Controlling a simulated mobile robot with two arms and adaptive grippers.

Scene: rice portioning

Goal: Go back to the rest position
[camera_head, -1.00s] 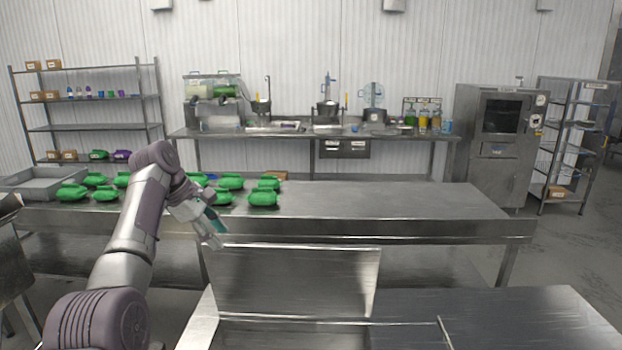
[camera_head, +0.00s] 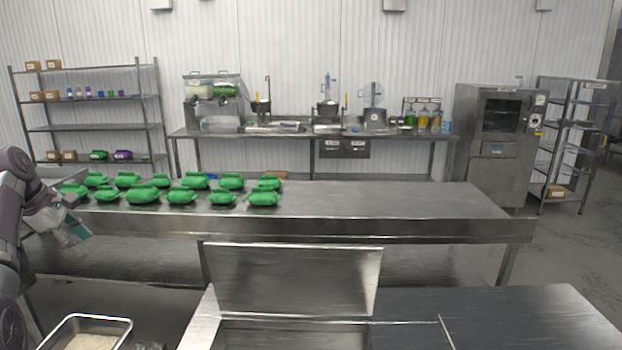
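My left gripper (camera_head: 76,238) is at the far left of the head view, with its arm along the left edge. It hangs in front of the left end of the long steel table, and I see nothing clearly held in it. Its fingers are small and seen at an angle, so I cannot tell if they are open or shut. My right gripper is not in view.
Several green bags (camera_head: 142,195) lie on the left half of the steel table (camera_head: 400,200); its right half is clear. A steel bin with a raised lid (camera_head: 295,280) stands in front. A metal pan (camera_head: 128,322) with pale contents is at bottom left.

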